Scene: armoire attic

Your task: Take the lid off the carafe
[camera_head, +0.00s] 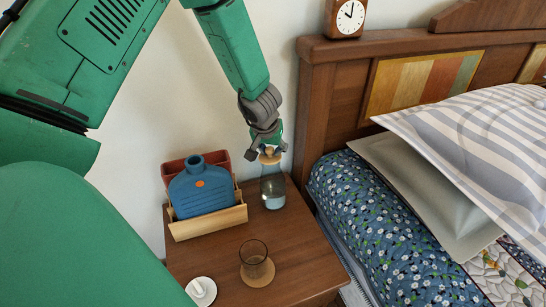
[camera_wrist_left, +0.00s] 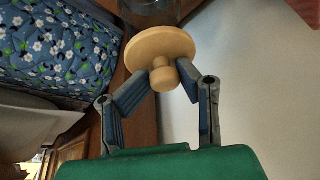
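The carafe (camera_head: 272,192) is clear glass with liquid in it and stands upright at the back right of the nightstand. Its lid (camera_head: 270,159) is a pale wooden disc with a round knob, at the carafe's mouth. My left gripper (camera_head: 267,148) reaches down from above. In the left wrist view the lid (camera_wrist_left: 160,46) faces me, with my left fingertips (camera_wrist_left: 166,76) on both sides of its knob, seemingly closed on it. Part of the carafe (camera_wrist_left: 152,10) shows behind the lid. I cannot tell whether the lid rests on the rim or sits slightly above. My right gripper is not in view.
On the nightstand (camera_head: 225,258), left of the carafe, a wooden holder (camera_head: 208,222) holds a blue flask-shaped item (camera_head: 202,192). A glass (camera_head: 253,260) on a coaster and a white dish (camera_head: 201,290) stand in front. The bed (camera_head: 370,220) is to the right, a clock (camera_head: 349,17) above.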

